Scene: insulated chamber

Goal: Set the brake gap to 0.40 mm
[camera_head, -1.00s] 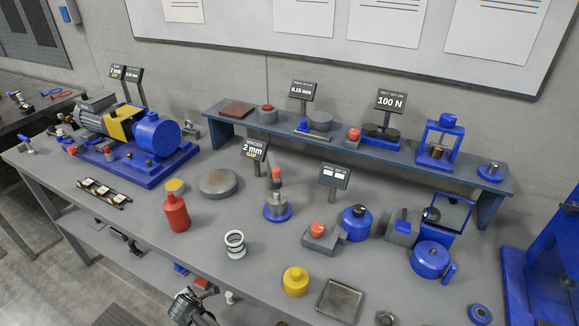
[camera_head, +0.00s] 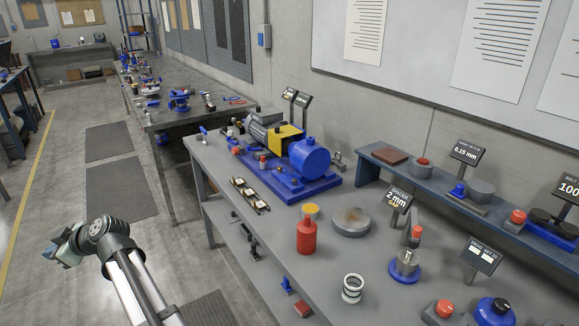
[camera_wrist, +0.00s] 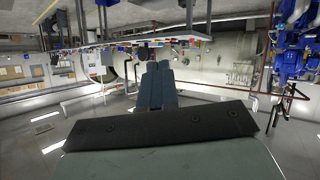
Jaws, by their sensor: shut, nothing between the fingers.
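A motor unit with a grey motor, a yellow section (camera_head: 291,134) and a blue drum (camera_head: 310,158) sits on a blue base plate (camera_head: 262,172) at the bench's far left end. Two small dark display signs (camera_head: 297,98) stand behind it; their text is too small to read. I cannot make out the brake gap itself. My gripper (camera_head: 56,250) is at the left in the head view, out over the floor and clear of the bench. In the wrist view its fingers (camera_wrist: 157,85) are together, with nothing between them.
The grey bench (camera_head: 268,222) also carries a red bottle (camera_head: 306,237), a round grey disc (camera_head: 351,222), a white ringed part (camera_head: 352,288) and a spacer sign (camera_head: 398,199) reading 2 mm. A raised blue shelf (camera_head: 432,182) runs behind. Open floor lies left of the bench.

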